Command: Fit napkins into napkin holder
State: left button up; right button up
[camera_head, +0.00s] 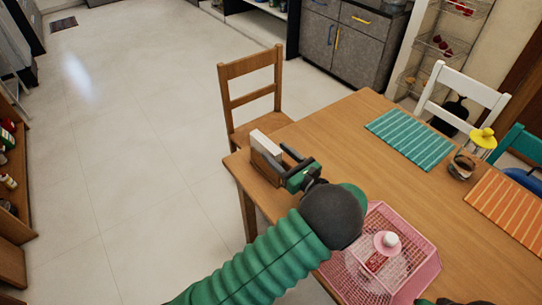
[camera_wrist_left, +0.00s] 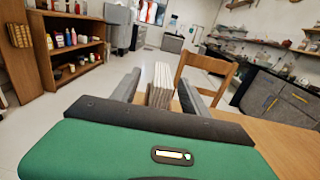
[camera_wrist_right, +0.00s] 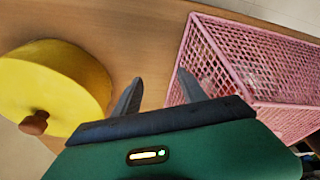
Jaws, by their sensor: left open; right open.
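The napkins (camera_head: 266,144) are a white upright stack at the table's far left corner. A brown wooden piece, seemingly the napkin holder (camera_head: 265,166), stands against them; whether they sit fully inside it is unclear. My left gripper (camera_head: 277,156) is open right beside them. In the left wrist view the napkins (camera_wrist_left: 160,86) stand upright between the open fingers of my left gripper (camera_wrist_left: 160,88), with gaps showing beside them; the holder is not clear there. My right gripper (camera_wrist_right: 158,84) is open and empty above the table, between a yellow lid and a pink basket.
The pink mesh basket (camera_head: 424,270) stands near my left arm. The yellow round lid (camera_wrist_right: 62,82) with a brown knob lies left of my right gripper. A teal mat (camera_head: 410,139), an orange mat (camera_head: 512,210) and a small jar (camera_head: 462,166) are farther right. A wooden chair (camera_head: 250,88) stands behind.

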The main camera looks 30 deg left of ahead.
aim_at(264, 139)
pick_arm(q)
jog(key=x, duration=0.8)
jog(key=shift+w+d+f, duration=0.2)
jog(key=shift+w+f, duration=0.05)
jog(key=shift+w, duration=0.15)
grip_shut()
dwell(0.8)
